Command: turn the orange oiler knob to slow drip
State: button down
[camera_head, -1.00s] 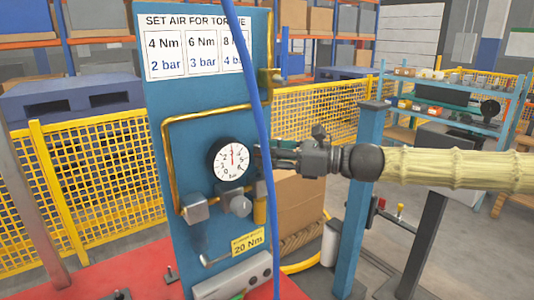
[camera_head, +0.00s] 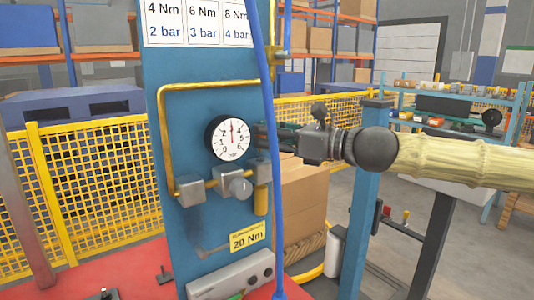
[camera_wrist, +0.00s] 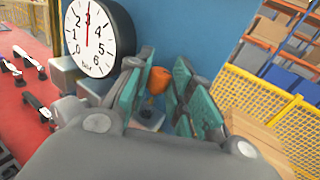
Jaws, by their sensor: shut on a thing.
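The orange oiler knob (camera_wrist: 157,80) shows in the wrist view between the teal finger pads of my gripper (camera_wrist: 155,88). The pads are closed on its sides, and its lower part is partly hidden. In the head view my gripper (camera_head: 268,137) reaches in from the right, level with the gauge, at the right edge of the blue panel. The knob is hidden there behind the fingers and the blue hose. The knob's drip setting cannot be read.
A round pressure gauge (camera_head: 230,138), its needle near 3, sits just left of my gripper. A blue hose (camera_head: 268,120) hangs in front of the panel (camera_head: 175,265). A blue post (camera_head: 365,190) stands beneath my arm.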

jog(key=shift+s+a+f+m+t+h+b, duration=0.1)
jog(key=shift+f+m+t+h+b, duration=0.3)
jog(key=shift+b, duration=1.75)
jog(key=shift+s+a+f+m+t+h+b, duration=0.1)
jog(key=shift+m+t+h+b, duration=0.6)
jog(key=shift+b, duration=1.4)
jog(key=shift+s+r+m+t+h+b, duration=0.1)
jog(key=shift+r+m+t+h+b, duration=0.35)
jog(key=shift+b, duration=0.85)
jog(key=shift+f+m+t+h+b, duration=0.1)
jog(key=shift+m+t+b, duration=0.15)
jog(key=shift+t+b, duration=0.75)
jog(key=shift+g, duration=0.25)
jog(key=c, duration=1.5)
grip_release()
jog(key=shift+c, duration=0.2)
jog(key=shift+d, duration=0.1)
jog(key=shift+r, duration=0.1)
jog(key=v, duration=1.2)
